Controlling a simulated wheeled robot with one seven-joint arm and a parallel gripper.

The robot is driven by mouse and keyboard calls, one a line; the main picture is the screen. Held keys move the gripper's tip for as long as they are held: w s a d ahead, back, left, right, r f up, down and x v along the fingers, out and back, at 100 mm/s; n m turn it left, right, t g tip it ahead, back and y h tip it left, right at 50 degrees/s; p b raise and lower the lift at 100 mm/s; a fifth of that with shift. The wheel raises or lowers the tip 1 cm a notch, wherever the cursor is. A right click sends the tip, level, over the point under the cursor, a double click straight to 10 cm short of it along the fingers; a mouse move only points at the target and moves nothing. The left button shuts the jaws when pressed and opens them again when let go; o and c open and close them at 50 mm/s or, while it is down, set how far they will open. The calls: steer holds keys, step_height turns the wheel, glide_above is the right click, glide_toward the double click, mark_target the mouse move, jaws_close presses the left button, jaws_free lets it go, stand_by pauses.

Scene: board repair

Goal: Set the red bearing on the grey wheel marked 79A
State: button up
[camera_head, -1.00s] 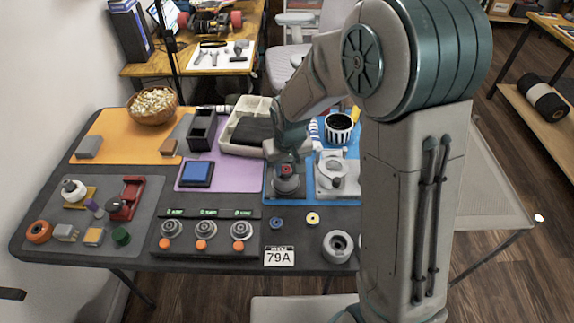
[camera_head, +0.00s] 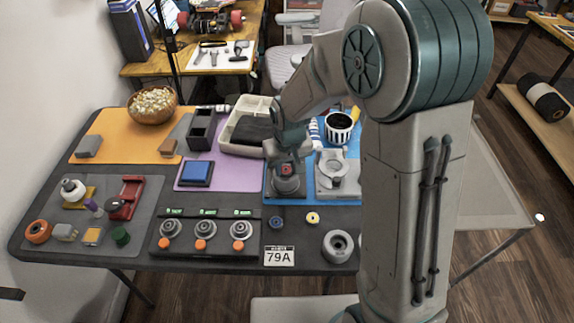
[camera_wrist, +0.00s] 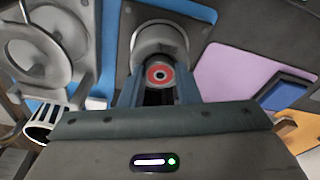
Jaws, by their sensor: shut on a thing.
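The red bearing (camera_head: 287,169) is a small red ring with a pale centre; it also shows in the wrist view (camera_wrist: 159,75). My gripper (camera_wrist: 159,85) is shut on it, with one finger on each side. In the head view my gripper (camera_head: 286,157) is over a grey round holder (camera_head: 287,186) on a dark plate on the blue mat. I cannot tell whether the bearing touches this holder. A grey wheel (camera_head: 338,246) with a central hole lies at the table's front right. A white card reading 79A (camera_head: 279,256) lies to its left.
A blue bearing (camera_head: 277,222) and a yellow one (camera_head: 313,218) lie near the wheel. A grey fixture (camera_head: 338,178) stands right of the holder. A dark station with several knobs (camera_head: 203,233) is left of the card. A striped cup (camera_head: 339,128) stands behind.

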steer(key=shift+s+f, duration=0.15)
steer(key=shift+f, duration=0.2)
stand_by(0.6)
